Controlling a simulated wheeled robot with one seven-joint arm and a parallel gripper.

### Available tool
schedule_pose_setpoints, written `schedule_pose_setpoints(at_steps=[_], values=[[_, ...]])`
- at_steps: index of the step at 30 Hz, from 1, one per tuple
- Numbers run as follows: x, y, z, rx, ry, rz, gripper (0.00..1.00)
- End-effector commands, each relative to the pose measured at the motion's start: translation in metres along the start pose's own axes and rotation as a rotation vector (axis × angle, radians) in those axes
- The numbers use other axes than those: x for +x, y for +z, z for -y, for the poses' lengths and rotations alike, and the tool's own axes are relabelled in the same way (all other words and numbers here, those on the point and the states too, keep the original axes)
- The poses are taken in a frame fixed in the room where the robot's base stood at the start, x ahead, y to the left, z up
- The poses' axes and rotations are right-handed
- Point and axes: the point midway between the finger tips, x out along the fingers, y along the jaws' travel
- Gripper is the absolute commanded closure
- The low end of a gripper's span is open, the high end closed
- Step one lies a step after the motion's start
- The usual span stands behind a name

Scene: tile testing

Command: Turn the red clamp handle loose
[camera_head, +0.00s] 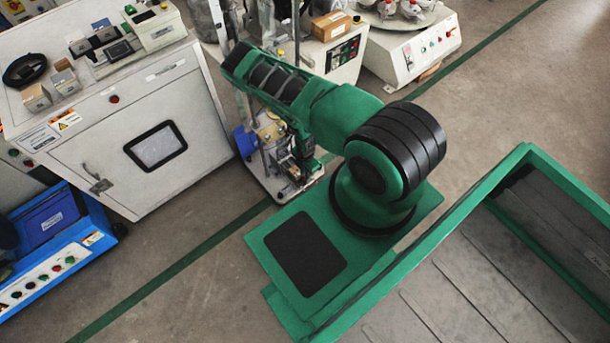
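I cannot make out a red clamp handle in the head view. A small bench machine (272,135) with a pale base plate (285,188) stands beyond my green arm, which partly covers it. My arm reaches up and left across this machine. Dark parts near the machine's right side may be the arm's end, but they blend with the machine. I cannot tell the gripper's fingers apart or whether they hold anything.
A white cabinet (190,95) with a dark window stands at left, with a blue control box (55,235) before it. A white round-topped machine (425,45) and a white control cabinet (343,58) stand at the back. Open floor (530,90) lies at right.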

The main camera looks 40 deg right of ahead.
Motion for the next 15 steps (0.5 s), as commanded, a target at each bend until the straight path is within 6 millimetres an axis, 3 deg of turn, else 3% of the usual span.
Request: schedule_pose_setpoints(at_steps=[15], values=[[-0.040, 0.000, 0.000, -0.001, 0.000, 0.000, 0.83]])
